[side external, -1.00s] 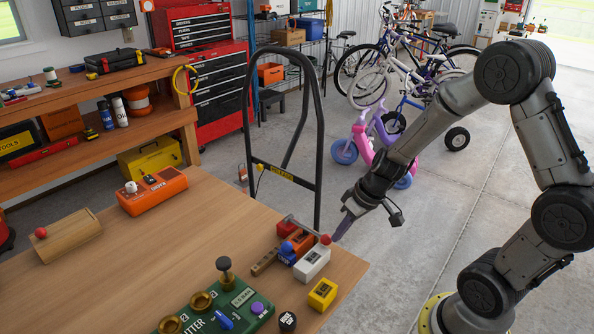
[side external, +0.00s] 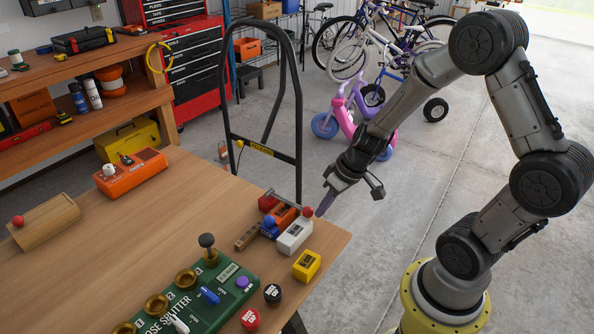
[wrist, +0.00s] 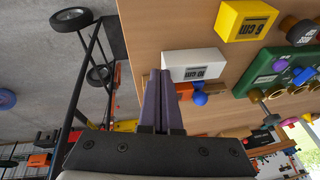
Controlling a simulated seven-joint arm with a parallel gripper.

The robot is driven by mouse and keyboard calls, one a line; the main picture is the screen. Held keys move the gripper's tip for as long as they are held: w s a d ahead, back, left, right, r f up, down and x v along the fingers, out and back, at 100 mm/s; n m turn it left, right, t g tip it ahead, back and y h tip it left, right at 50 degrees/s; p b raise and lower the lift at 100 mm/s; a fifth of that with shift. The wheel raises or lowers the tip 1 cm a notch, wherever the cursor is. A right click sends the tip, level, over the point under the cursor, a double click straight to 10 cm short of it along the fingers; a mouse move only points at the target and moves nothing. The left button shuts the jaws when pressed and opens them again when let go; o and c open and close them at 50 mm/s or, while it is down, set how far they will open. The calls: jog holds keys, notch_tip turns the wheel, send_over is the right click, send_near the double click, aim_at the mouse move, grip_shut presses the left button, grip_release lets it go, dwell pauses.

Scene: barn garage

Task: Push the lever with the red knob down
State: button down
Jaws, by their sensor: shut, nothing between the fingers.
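A thin grey lever with a red knob (side external: 308,212) extends from a small group of red, orange and blue parts near the table's right edge. The knob shows just above the far end of a white block (side external: 294,236). My gripper (side external: 321,211) is shut and empty, pointing down beside the knob on its right. I cannot tell whether it touches the knob. In the wrist view, my gripper's fingers (wrist: 160,76) are together beside the white block (wrist: 195,65); the red knob is not visible there. A blue knob (side external: 269,221) sits left of the white block.
A yellow block (side external: 307,265), a green splitter panel (side external: 213,290) and round knobs stand nearer the camera. A wooden box (side external: 48,222) with another red knob and an orange device (side external: 132,172) are at left. The table's middle is clear. A black frame (side external: 262,155) stands behind.

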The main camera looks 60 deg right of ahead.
jog(key=s+d+r, duration=0.2)
jog(key=s+r, duration=0.4)
jog(key=s, duration=0.4)
jog(key=shift+s+r, duration=0.25)
jog(key=shift+r, duration=0.05)
jog(key=a+r+n+t, duration=0.2)
jog(key=a+r+n, duration=0.3)
jog(key=a+r, duration=0.45)
jog(key=s+d+r+m+h, duration=0.1)
jog(key=s+r+m, duration=0.2)
jog(key=s+r, duration=0.1)
jog(key=shift+s+d+r+h, duration=0.15)
jog(key=shift+s+d+h, duration=0.15)
jog(key=shift+s, duration=0.2)
